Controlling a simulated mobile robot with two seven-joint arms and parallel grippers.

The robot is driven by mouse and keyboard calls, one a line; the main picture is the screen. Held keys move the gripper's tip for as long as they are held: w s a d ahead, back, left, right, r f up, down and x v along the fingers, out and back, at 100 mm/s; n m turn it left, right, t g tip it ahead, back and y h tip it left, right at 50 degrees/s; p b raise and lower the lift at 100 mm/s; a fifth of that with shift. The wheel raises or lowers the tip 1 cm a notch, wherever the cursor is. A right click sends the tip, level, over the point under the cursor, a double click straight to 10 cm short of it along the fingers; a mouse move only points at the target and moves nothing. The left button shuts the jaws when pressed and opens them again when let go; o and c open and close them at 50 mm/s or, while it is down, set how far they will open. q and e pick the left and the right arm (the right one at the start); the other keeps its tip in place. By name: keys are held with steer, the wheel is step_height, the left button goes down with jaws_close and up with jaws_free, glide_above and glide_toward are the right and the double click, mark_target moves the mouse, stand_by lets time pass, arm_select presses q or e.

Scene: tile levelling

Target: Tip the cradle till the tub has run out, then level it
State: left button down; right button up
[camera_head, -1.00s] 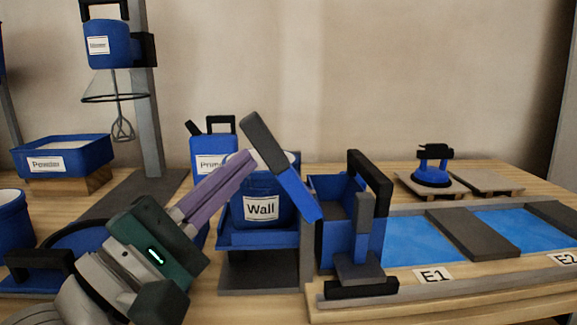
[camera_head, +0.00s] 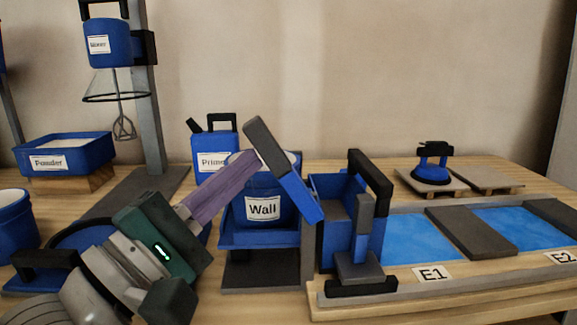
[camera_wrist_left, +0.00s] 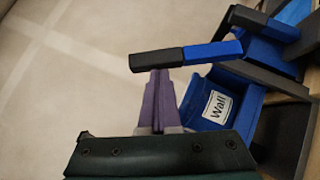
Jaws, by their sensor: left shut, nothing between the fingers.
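The blue tub labelled "Wall" (camera_head: 262,190) sits in the blue cradle (camera_head: 259,238) on a grey stand. It looks upright in the head view. A lever with a blue lower part and a dark grip (camera_head: 268,146) slants up to the left in front of the tub. My left gripper (camera_head: 243,160) is shut and empty, its purple fingers close to the lever's grip. In the left wrist view the finger tips (camera_wrist_left: 160,76) end just at the lever (camera_wrist_left: 185,56); whether they touch it I cannot tell. The tub (camera_wrist_left: 212,101) shows there too. My right gripper is not in view.
A blue box with a black handle (camera_head: 371,180) stands right of the cradle, beside blue bays marked E1 (camera_head: 432,273) and E2. A Primer can (camera_head: 212,150) is behind. A Powder tray (camera_head: 64,153) and mixer stand (camera_head: 148,90) are at left.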

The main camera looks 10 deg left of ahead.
arm_select(q)
steer(key=shift+d+r, duration=0.1)
steer(key=shift+r, duration=0.15)
steer(key=shift+d+r+m+g+p, duration=0.25)
steer(key=shift+r+m+p, duration=0.2)
steer(key=shift+p, duration=0.5)
steer(key=w+d+r+m+g+y+p, duration=0.1)
steer(key=d+m+g+y+p, duration=0.1)
steer(key=p, duration=0.8)
steer(key=w+d+r+m+g+y+p, duration=0.1)
steer(key=w+d+m+g+y+p, duration=0.1)
steer(key=d+m+g+p, duration=0.3)
steer(key=shift+d+m+p, duration=0.65)
steer(key=shift+d+p, duration=1.2)
steer(key=shift+p, duration=0.5)
steer(key=shift+w+d, duration=0.1)
steer(key=shift+w, duration=0.05)
